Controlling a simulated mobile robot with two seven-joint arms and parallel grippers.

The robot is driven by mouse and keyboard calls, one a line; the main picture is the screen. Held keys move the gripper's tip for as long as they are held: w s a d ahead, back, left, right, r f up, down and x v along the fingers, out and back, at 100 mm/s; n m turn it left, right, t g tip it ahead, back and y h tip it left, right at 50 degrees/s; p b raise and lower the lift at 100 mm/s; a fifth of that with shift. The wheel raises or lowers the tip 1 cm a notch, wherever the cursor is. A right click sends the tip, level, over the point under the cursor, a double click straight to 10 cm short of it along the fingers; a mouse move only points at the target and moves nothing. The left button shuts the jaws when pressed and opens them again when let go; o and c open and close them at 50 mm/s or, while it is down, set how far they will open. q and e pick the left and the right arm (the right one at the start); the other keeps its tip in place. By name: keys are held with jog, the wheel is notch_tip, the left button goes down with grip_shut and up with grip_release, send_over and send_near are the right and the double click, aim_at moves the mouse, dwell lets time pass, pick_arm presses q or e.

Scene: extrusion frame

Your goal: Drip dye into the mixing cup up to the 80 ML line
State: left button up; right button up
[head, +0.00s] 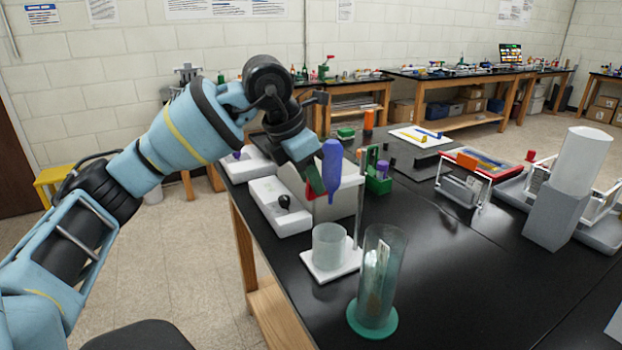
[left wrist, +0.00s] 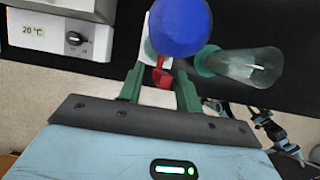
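A blue dye vessel (head: 332,172) hangs upright on a white stand (head: 347,262); its round blue top shows in the left wrist view (left wrist: 184,26). A small red tap (left wrist: 162,74) sticks out from it toward my left gripper. The clear mixing cup (head: 329,245) stands on the stand's base, below the vessel. Its level and marks are too small to read. My left gripper (head: 314,180) is beside the vessel at tap height. In the left wrist view its green fingers (left wrist: 160,88) are apart, with the tap between their tips and gaps at both sides. My right gripper is not seen.
A tall clear cylinder with a green foot (head: 373,321) stands in front of the stand. White hotplate-like devices (head: 279,208) lie behind, at the table's left edge. A green rack (head: 378,184) and a grey block with a white cylinder (head: 556,215) stand farther right. The dark table between is clear.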

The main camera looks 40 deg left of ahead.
pick_arm(q)
jog(key=shift+w+f, duration=0.15)
jog(key=shift+f, duration=0.2)
grip_shut()
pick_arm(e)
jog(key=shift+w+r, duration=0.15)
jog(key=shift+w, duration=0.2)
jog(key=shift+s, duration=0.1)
